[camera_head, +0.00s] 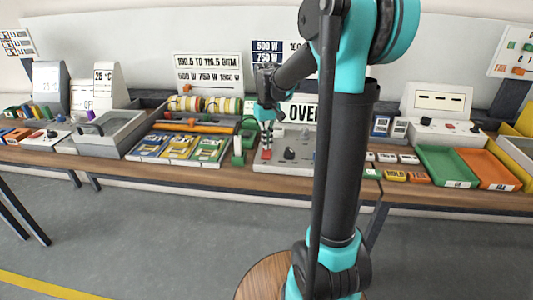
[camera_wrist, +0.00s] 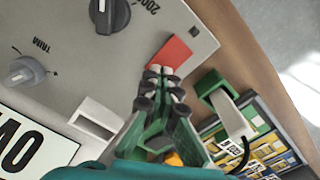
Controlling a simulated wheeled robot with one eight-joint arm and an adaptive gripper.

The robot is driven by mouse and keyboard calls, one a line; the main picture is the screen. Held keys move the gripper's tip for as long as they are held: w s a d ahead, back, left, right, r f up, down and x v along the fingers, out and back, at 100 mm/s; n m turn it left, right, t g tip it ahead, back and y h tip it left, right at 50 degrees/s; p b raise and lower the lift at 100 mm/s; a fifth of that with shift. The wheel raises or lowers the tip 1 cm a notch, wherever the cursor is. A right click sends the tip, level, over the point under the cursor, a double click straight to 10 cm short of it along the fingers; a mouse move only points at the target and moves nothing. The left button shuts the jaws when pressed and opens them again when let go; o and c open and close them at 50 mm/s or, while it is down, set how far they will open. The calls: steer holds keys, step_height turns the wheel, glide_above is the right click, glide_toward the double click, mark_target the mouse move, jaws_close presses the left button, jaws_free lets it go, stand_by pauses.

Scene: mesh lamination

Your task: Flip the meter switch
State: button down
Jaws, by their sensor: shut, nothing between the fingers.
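The meter is a grey box (camera_head: 287,166) at the front of the bench, and its face (camera_wrist: 70,50) fills the upper left of the wrist view. The switch also shows in the head view (camera_head: 266,155), under the fingertips. My gripper (camera_head: 267,146) is shut and empty, pointing down at the switch. In the wrist view its fingertips (camera_wrist: 160,72) are at the near end of the red switch, partly covering it. I cannot tell whether they touch.
Green (camera_head: 447,166) and orange (camera_head: 490,170) trays are at the right. A white sign stands behind the meter.

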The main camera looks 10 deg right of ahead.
steer(key=shift+f, duration=0.5)
stand_by(0.3)
steer(key=shift+r, duration=3.5)
steer(key=shift+s, duration=0.1)
